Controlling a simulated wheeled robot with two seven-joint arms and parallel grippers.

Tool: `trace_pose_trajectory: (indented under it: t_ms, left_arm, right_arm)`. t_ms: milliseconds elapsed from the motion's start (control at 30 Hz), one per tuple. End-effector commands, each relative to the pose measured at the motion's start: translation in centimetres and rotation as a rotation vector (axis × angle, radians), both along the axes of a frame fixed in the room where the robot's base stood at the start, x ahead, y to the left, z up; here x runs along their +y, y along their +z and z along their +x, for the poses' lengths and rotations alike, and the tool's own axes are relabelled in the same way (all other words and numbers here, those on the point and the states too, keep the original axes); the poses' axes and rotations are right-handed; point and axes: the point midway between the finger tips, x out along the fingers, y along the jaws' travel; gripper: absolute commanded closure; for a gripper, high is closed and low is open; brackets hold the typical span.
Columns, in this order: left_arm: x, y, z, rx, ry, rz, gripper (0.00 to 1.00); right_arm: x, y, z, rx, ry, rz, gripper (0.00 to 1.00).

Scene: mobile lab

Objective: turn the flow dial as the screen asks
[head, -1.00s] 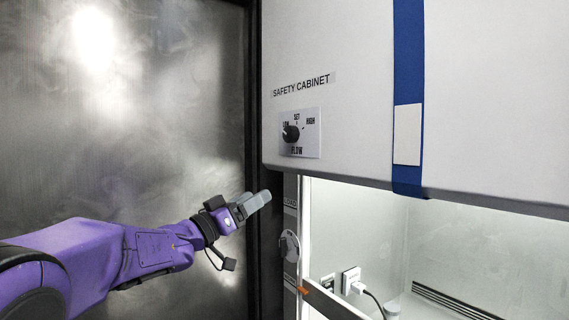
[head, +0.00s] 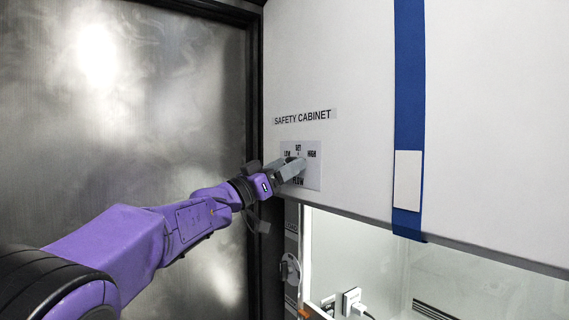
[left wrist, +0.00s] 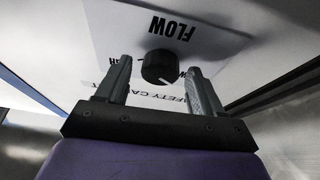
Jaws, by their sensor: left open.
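The flow dial is a dark round knob (left wrist: 160,67) on a white plate (head: 313,180) marked LOW, SET, HIGH and FLOW, on the front of the safety cabinet. In the left wrist view it shows between and beyond the fingers of my open left gripper (left wrist: 158,80). In the head view my left gripper (head: 293,170) is at the plate and hides the dial. Whether the fingers touch the dial I cannot tell. The direction the dial's pointer faces is not clear. No screen with a request is visible. My right gripper is not in view.
The white cabinet front (head: 350,60) carries a SAFETY CABINET label (head: 302,117) above the plate and a blue strip (head: 409,90) to the right. Below is the lit cabinet opening (head: 380,250) with a plugged-in cable. A metal panel (head: 130,110) stands at the left.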

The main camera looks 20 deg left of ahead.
Motion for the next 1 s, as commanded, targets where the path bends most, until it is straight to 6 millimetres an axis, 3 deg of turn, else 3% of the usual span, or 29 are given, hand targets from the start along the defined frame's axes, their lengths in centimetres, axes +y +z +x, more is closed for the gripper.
trace_pose_trajectory:
  t_ms: [100,267,667,1000]
  left_arm:
    - [0.0,-0.1,0.0,0.000,0.000,0.000,0.36]
    - [0.0,-0.1,0.0,0.000,0.000,0.000,0.88]
    - [0.1,-0.1,0.0,-0.035,0.001,0.043,0.89]
    - [0.2,-0.2,0.1,-0.189,0.001,0.240,0.89]
  right_arm:
    - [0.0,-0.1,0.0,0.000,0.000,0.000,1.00]
    - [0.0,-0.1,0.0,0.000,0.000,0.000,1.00]
    - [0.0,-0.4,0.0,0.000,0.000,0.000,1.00]
    - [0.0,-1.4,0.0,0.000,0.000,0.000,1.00]
